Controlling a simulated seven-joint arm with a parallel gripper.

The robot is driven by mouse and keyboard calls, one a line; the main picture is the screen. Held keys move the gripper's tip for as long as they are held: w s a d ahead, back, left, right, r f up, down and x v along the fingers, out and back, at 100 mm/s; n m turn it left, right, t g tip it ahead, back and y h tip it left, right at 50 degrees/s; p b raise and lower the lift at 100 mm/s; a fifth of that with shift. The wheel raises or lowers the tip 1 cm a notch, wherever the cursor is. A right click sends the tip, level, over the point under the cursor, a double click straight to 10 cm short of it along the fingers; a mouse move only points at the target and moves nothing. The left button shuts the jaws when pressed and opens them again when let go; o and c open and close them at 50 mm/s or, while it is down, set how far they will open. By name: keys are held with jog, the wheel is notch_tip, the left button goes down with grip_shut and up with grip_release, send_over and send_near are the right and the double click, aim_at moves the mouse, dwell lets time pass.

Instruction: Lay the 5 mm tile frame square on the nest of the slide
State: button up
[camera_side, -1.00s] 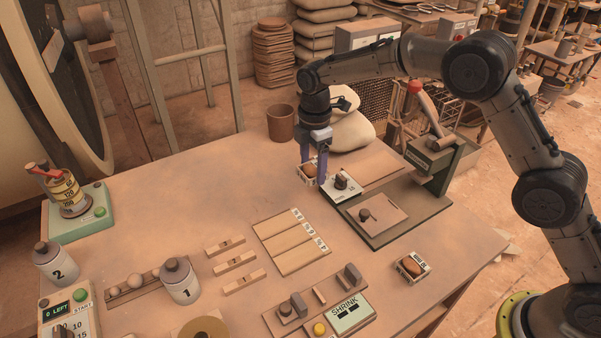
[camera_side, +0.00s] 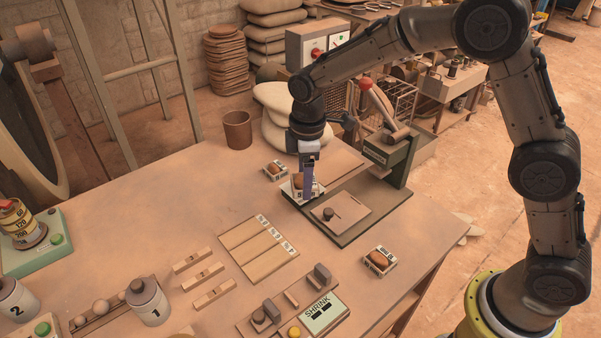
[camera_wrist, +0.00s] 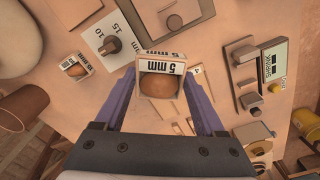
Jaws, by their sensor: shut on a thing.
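The 5 mm tile frame (camera_wrist: 160,85) is a white labelled frame with a rounded brown lump inside. My gripper (camera_wrist: 160,72) is shut on it, a finger at either side; in the side view my gripper (camera_side: 309,190) partly hides the frame. It is over or just beside the white numbered plate (camera_wrist: 98,38), which has a dark knob; I cannot tell the gap beneath. The slide looks to be the green base (camera_side: 349,238) with a brown knobbed plate (camera_side: 352,208), right of the gripper. I cannot make out the nest clearly.
Another labelled frame (camera_side: 276,170) lies left of the gripper, and a third (camera_side: 380,261) at the front right. A green press with a red-knobbed lever (camera_side: 390,155) stands behind the slide. Slatted boards (camera_side: 258,248) and the shrink scale (camera_side: 322,313) lie in front.

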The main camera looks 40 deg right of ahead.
jog(key=s+d+f+m, duration=0.2)
jog(key=d+m, duration=0.3)
jog(key=m, duration=0.6)
send_near(345, 208)
jog(key=shift+w+a+f, duration=0.1)
jog(key=shift+a+f, duration=0.25)
jog(key=shift+a, duration=0.15)
jog(key=shift+d+f+m, duration=0.1)
jog(key=shift+d+m, duration=0.2)
jog(key=shift+d, duration=0.15)
jog(key=shift+f, duration=2.7)
